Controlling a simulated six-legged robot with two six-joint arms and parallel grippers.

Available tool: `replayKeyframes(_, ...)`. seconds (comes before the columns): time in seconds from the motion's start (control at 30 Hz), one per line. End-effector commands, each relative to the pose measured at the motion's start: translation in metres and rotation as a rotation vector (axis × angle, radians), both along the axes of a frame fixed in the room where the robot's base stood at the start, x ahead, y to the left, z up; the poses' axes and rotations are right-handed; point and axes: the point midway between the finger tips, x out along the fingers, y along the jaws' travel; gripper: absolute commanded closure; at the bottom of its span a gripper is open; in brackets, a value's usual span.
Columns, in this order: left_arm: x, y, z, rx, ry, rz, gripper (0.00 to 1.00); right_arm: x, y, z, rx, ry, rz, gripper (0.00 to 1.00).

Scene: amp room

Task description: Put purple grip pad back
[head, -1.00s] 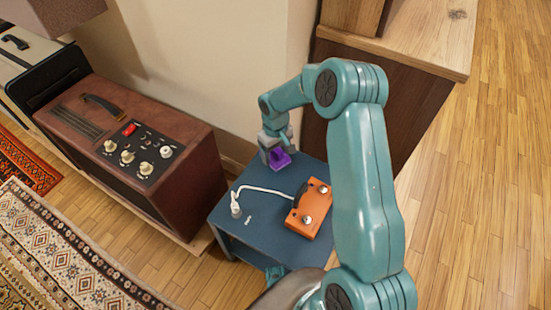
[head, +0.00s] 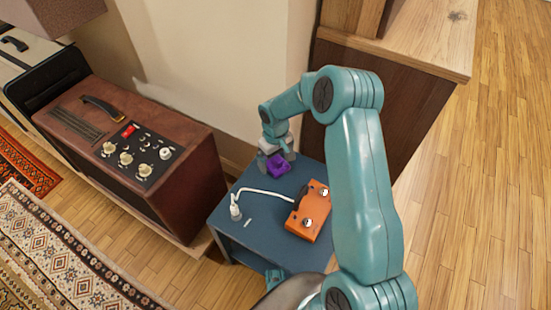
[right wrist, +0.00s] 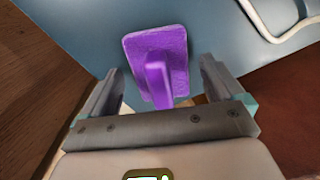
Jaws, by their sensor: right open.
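The purple grip pad (head: 277,167) is at the back corner of the small blue table (head: 262,232). In the right wrist view the pad (right wrist: 170,52) is a flat purple plate with an upright tab, seen against the blue top near its edge. I cannot tell whether it rests fully on the table. My right gripper (head: 277,153) is right above the pad. In the right wrist view its fingers (right wrist: 162,72) are apart, one on each side of the tab, with gaps between. My left gripper is out of view.
An orange pedal box (head: 310,212) and a white cable with a plug (head: 236,211) are on the blue table. A brown amplifier (head: 140,150) stands to the left. A wooden cabinet (head: 385,75) and a wall stand close behind the table. Open wood floor lies to the right.

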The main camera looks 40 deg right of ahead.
Motion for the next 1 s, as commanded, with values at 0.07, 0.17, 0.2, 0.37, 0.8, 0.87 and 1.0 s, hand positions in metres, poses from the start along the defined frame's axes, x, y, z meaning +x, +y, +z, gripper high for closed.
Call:
replayKeyframes(0.07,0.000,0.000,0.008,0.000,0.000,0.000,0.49,0.001,0.000,0.018,-0.001,-0.004,0.000,0.05)
replayKeyframes(0.17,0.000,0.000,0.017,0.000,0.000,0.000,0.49,0.001,0.000,0.042,-0.001,-0.004,0.000,0.05)
replayKeyframes(0.2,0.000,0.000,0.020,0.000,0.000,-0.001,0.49,0.001,0.000,0.052,-0.003,-0.005,0.001,0.05)
replayKeyframes(0.37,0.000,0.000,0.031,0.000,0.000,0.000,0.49,0.001,0.000,0.087,-0.001,-0.004,0.000,0.05)
replayKeyframes(0.8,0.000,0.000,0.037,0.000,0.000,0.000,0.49,0.000,0.000,0.116,0.000,-0.001,0.000,0.05)
replayKeyframes(0.87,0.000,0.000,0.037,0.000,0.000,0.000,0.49,0.000,0.000,0.116,0.000,-0.001,0.000,0.05)
replayKeyframes(1.0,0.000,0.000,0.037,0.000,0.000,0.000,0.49,0.000,0.000,0.116,0.000,-0.001,0.000,0.05)
